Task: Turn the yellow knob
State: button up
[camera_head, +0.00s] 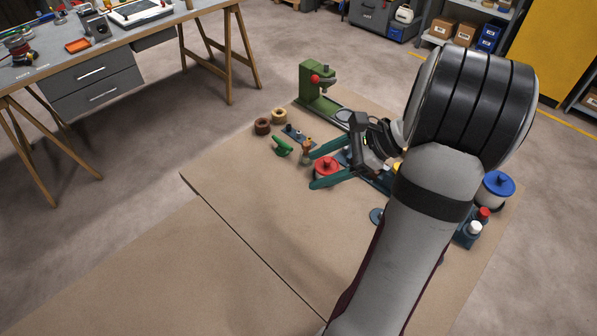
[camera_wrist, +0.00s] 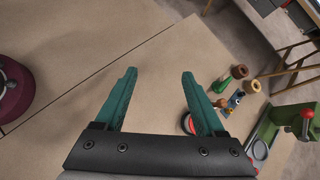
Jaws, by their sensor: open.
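In the head view the fingers appear on either side of a red knob (camera_head: 326,164). A blue knob on a pale round body (camera_head: 497,186) stands at the right, beyond my arm.
A green press (camera_head: 316,87) with a red ball stands at the back. A green-handled piece (camera_head: 282,146) and brown rings (camera_head: 263,126) lie left of it. The board's front left (camera_head: 235,200) is clear.

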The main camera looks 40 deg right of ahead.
jog(key=a, duration=0.1)
jog(key=w+a+n+g, duration=0.1)
jog(key=a, duration=0.1)
jog(key=a+r+n, duration=0.1)
jog(key=a, duration=0.1)
jog(key=shift+w+a+g+y, duration=0.1)
jog(key=shift+w+g+y, duration=0.05)
jog(key=shift+g+y, duration=0.15)
jog(key=s+d+f+m+t+h, duration=0.1)
jog(key=s+d+f+m+t, duration=0.15)
jog(key=d, duration=0.35)
jog(key=s+d+f+m+t+h, duration=0.1)
jog(key=s+d+m+t+h, duration=0.2)
jog(key=d, duration=0.4)
jog(key=s+d+f+m+t+h, duration=0.1)
jog(key=s+d+f+m+h, duration=0.2)
jog(key=s+d+m, duration=0.45)
jog(key=s+d+f+m+h, duration=0.25)
jog(key=s+d, duration=0.25)
jog(key=s, duration=0.5)
jog(key=shift+h, duration=0.35)
jog(key=x, duration=1.5)
jog(key=shift+f, duration=0.35)
jog(key=shift+w+d, duration=0.1)
jog(key=shift+w, duration=0.1)
